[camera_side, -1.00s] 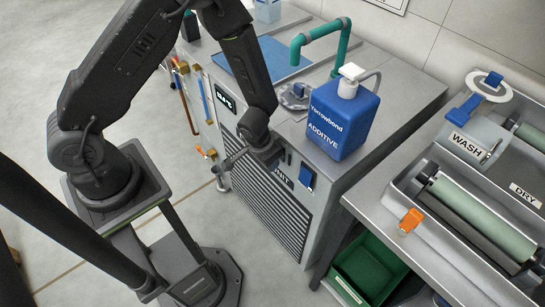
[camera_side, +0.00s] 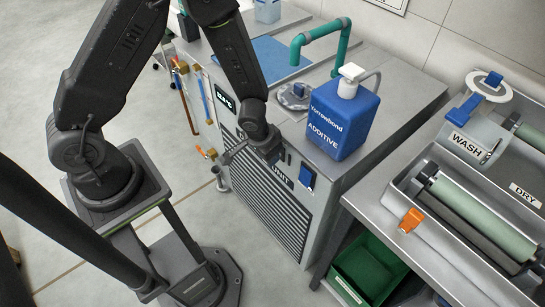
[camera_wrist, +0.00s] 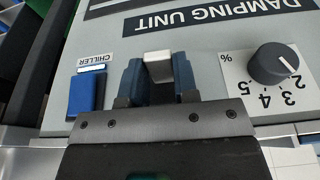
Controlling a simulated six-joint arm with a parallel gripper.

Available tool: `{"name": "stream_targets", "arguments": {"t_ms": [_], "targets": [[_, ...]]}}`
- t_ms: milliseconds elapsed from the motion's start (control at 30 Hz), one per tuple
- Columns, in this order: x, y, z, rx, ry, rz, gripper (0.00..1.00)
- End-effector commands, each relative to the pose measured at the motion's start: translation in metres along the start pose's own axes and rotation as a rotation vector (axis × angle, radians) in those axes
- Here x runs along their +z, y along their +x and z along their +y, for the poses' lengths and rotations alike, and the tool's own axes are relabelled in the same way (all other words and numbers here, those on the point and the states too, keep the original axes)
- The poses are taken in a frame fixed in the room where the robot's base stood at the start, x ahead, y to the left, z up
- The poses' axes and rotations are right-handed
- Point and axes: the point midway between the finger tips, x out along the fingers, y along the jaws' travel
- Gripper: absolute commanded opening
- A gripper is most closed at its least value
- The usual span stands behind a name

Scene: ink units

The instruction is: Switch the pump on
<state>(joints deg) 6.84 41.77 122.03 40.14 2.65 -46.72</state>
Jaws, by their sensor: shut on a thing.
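The grey damping unit (camera_side: 268,206) stands in the middle of the side view, its front panel also filling the wrist view upside down. My gripper (camera_wrist: 158,82) is at the panel, its two blue-grey fingers shut on a silver switch lever (camera_wrist: 158,62) between the chiller switch and a dial. No label for this lever is visible, so I cannot read whether it is the pump's. In the side view my gripper (camera_side: 272,155) covers the lever at the panel's upper edge.
A blue chiller rocker (camera_wrist: 87,95) sits close to the left of my fingers in the wrist view. A black percent dial (camera_wrist: 275,64) is to their right. A blue additive bottle (camera_side: 343,118) stands on the unit's top, near its front edge.

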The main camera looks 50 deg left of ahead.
Motion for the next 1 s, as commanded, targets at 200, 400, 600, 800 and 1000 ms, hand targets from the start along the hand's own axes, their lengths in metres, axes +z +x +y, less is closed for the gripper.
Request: {"name": "stream_targets", "arguments": {"t_ms": [200, 400, 600, 800, 1000], "targets": [[-0.004, -0.006, 0.0, 0.002, -0.002, 0.008, 0.14], [-0.004, -0.007, 0.0, 0.002, -0.001, 0.007, 0.14], [-0.004, -0.007, 0.0, 0.001, -0.001, 0.006, 0.14], [-0.004, -0.011, 0.0, 0.0, -0.002, 0.005, 0.14], [-0.006, -0.017, 0.0, 0.0, -0.002, 0.006, 0.14]]}}
